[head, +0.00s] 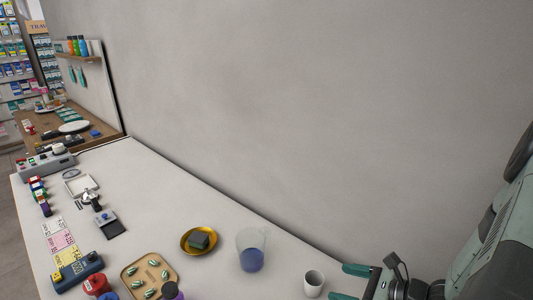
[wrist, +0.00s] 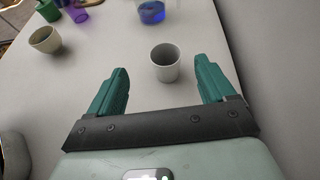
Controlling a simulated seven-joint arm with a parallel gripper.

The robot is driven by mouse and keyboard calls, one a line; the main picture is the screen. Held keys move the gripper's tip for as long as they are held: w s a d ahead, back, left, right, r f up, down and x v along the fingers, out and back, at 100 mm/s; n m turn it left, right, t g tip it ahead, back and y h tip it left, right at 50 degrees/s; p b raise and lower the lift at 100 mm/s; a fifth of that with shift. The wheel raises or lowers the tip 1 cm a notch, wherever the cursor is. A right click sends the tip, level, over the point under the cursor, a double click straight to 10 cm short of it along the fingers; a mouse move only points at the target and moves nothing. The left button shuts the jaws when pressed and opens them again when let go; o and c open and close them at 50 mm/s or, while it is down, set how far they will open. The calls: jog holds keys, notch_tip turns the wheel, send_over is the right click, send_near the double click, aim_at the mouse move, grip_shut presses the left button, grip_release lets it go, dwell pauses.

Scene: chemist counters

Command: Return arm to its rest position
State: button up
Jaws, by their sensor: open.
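My gripper (head: 350,283) is at the lower right of the head view, with its two green fingers spread apart. In the wrist view my gripper (wrist: 162,92) is open, with nothing between the fingers. A white cup (head: 314,283) stands upright on the white counter (head: 190,205), just left of the fingertips in the head view. In the wrist view the white cup (wrist: 165,62) stands beyond the fingertips, between their lines. I cannot tell the exact gap. My arm (head: 495,235) reaches in from the right edge of the head view.
A clear beaker with blue liquid (head: 251,258), a gold bowl with a dark block (head: 186,246) and a tan tray of capsules (head: 131,270) stand left of the cup. A beige cup (wrist: 45,41) shows in the wrist view. A grey wall (head: 330,110) runs behind the counter.

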jog(key=s+a+r+n+g+h, duration=0.15)
jog(key=a+r+n+g, duration=0.35)
jog(key=r+n, duration=0.55)
jog(key=s+a+r+n+g+h, duration=0.1)
jog(key=a+r+n+g+h, duration=0.2)
jog(key=a+r+n, duration=0.7)
jog(key=s+d+r+n+t+h, duration=0.1)
jog(key=s+r+n+t+h, duration=0.1)
jog(key=s+r, duration=0.3)
jog(key=s+d+r+n+t+h, duration=0.1)
jog(key=s+r, duration=0.4)
jog(key=r, duration=0.5)
jog(key=shift+d+r+n+t+h, duration=0.2)
jog(key=shift+d+n+t+h, duration=0.1)
jog(key=shift+n+t+h, duration=0.75)
jog(key=shift+s, duration=0.1)
